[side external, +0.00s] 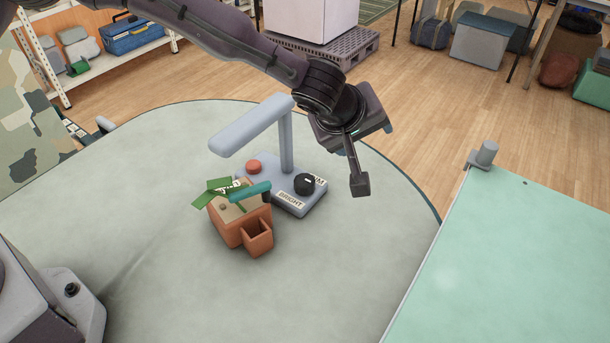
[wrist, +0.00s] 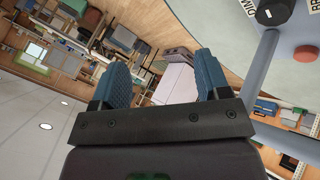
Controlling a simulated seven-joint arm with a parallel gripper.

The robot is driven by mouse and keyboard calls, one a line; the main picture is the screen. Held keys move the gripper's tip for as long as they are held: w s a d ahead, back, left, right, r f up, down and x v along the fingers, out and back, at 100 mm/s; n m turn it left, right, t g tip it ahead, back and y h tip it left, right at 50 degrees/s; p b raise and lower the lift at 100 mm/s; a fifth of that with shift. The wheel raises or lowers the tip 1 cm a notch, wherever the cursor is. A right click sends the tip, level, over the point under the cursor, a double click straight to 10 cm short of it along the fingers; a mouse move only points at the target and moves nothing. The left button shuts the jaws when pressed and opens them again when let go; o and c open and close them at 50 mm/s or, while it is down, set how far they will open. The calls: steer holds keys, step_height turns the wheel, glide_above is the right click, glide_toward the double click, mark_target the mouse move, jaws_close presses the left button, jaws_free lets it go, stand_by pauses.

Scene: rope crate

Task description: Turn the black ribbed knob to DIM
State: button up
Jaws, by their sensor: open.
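The black ribbed knob (side external: 304,184) sits on the blue-grey base of a lamp-like stand (side external: 287,150) on the round table. A BRIGHT label (side external: 291,199) is at the base's front edge, and a partly hidden label ending in "IM" (side external: 319,181) is right of the knob. The knob (wrist: 274,12) also shows at the top right of the wrist view, beside a DIM label (wrist: 249,5). My gripper (side external: 359,186) is to the right of the knob, apart from it. In the wrist view its two blue fingers (wrist: 162,80) are spread with nothing between them.
A red button (side external: 254,167) is on the same base. An orange box (side external: 240,222) with green and teal items stands close in front of it. The stand's arm (side external: 252,126) overhangs the base. The round table (side external: 330,270) is clear at the front right; a green table (side external: 510,270) is beyond.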

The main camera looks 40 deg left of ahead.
mark_target(304, 179)
steer(key=s+a+f+n+g+y, duration=0.1)
steer(key=s+a+f+g+y, duration=0.1)
steer(key=s+a+g+y, duration=0.3)
steer(key=shift+g+h, duration=0.3)
steer(key=shift+h, duration=0.1)
steer(key=x, duration=1.3)
steer(key=shift+w+a, duration=0.2)
steer(key=shift+c, duration=0.2)
steer(key=shift+r, duration=0.1)
steer(key=c, duration=0.9)
